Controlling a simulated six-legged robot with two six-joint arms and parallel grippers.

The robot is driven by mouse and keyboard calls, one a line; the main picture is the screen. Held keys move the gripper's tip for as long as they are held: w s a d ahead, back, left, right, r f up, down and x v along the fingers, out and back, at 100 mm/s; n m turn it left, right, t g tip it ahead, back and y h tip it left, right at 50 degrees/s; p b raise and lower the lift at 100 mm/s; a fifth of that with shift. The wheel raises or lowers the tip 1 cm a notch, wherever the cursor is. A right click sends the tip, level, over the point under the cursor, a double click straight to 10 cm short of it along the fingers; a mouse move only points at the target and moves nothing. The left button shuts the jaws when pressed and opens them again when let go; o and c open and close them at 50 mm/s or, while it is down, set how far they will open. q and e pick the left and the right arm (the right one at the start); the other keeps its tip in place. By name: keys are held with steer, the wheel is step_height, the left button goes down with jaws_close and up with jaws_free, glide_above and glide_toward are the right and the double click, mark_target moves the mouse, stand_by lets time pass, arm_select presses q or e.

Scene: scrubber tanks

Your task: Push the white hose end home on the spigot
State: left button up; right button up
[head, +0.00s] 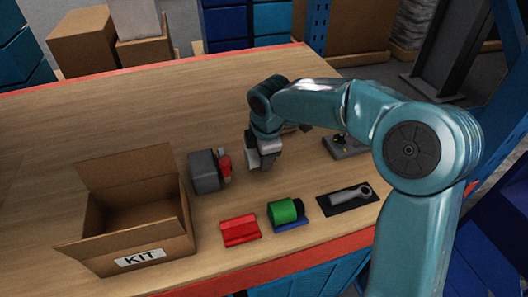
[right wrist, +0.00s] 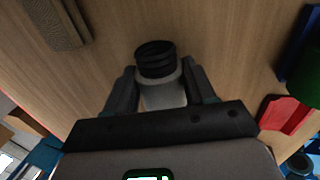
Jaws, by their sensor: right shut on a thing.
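My right gripper (head: 262,163) comes in from the right in the head view and is low over the middle of the table. In the right wrist view its two fingers (right wrist: 160,88) are shut on a whitish cylinder, which I take for the white hose end (right wrist: 165,95). A black ribbed part (right wrist: 155,58) sticks out beyond its collar. In the head view the gripper hides most of it. A grey block with a red part (head: 204,172) stands just left of the gripper, with a gap between. I cannot make out the spigot for certain. My left gripper is not in view.
An open KIT carton (head: 140,257) stands at the left. Along the front are a red holder (head: 240,230), a green cylinder with a black end (head: 283,211), and a grey tool on a black mat (head: 346,196). A grey fixture (head: 345,147) is behind. The table's far left is clear.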

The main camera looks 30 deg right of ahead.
mark_target(248, 154)
steer(key=shift+w+f, duration=0.1)
steer(key=shift+w+a+f, duration=0.1)
steer(key=shift+w+a, duration=0.05)
steer(key=shift+a, duration=1.1)
steer(key=shift+w+a, duration=0.35)
steer(key=shift+a, duration=0.35)
steer(key=shift+s, duration=0.1)
steer(key=shift+d, duration=0.2)
steer(key=shift+a, duration=0.1)
